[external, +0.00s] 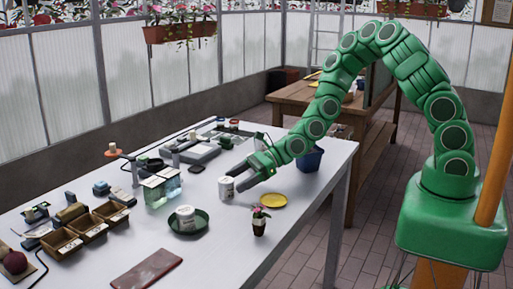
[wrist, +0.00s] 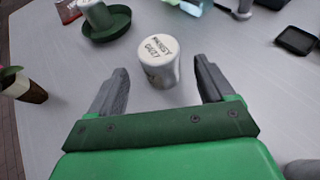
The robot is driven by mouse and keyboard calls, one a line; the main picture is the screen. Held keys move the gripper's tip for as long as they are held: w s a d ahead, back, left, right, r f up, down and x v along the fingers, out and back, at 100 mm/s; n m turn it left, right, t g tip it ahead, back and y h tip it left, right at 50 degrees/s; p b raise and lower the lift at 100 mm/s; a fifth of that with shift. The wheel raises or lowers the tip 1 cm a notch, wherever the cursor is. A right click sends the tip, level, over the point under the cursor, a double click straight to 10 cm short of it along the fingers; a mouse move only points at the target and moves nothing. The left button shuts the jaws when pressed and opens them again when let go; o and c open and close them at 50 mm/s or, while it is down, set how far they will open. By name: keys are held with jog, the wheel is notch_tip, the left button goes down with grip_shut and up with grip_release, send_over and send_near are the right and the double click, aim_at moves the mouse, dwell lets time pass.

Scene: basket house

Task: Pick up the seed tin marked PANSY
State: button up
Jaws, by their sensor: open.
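A white tin (wrist: 158,62) stands upright on the white table, with dark lettering on its lid that seems to read PANSY, though it is small. It also shows in the external view (external: 226,188). My gripper (wrist: 161,76) is open, with one grey finger to each side of the tin and a gap on both sides. In the external view my gripper (external: 243,184) reaches in low from the right at the tin. A second white tin (external: 186,217) sits in a dark green dish (external: 189,229); part of it shows in the wrist view (wrist: 98,14). I cannot read its marking.
A small potted plant (external: 259,222) and a yellow plate (external: 273,201) stand near the table's right edge. Glass jars (external: 162,189) stand left of the tin. Wooden boxes (external: 88,229) and a reddish-brown slab (external: 147,269) lie at the front left. A blue pot (external: 309,160) stands behind my wrist.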

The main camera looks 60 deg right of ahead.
aim_at(225, 187)
jog(key=shift+f+x, duration=0.2)
jog(key=shift+x, duration=2.3)
jog(key=c, duration=1.1)
jog(key=shift+o, duration=0.2)
jog(key=shift+r, duration=0.15)
